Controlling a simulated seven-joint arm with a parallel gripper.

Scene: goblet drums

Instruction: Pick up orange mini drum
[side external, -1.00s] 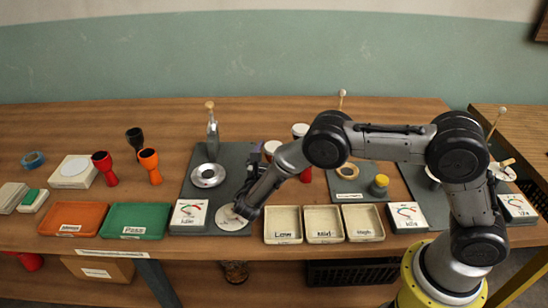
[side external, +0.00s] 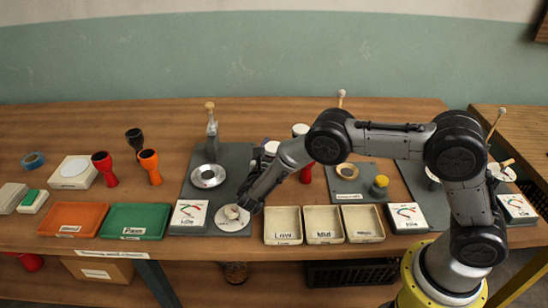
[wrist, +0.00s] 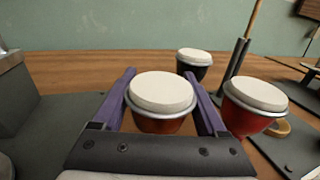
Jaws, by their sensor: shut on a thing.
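My gripper (wrist: 160,110) is shut on a small goblet drum (wrist: 158,124) with a pale round head and an orange-red body. The purple fingers press on its two sides just under the head, and its lower part is hidden by the gripper. In the side external view, my gripper reaches toward the back over the dark mat, and the pale drum head (side external: 271,147) shows at its end. Whether the drum's foot is off the surface cannot be seen.
A red drum (wrist: 245,115) stands close on the right and a black drum (wrist: 193,72) behind. A metal stand (side external: 212,140) is left of my gripper; pale trays (side external: 283,239) line the front.

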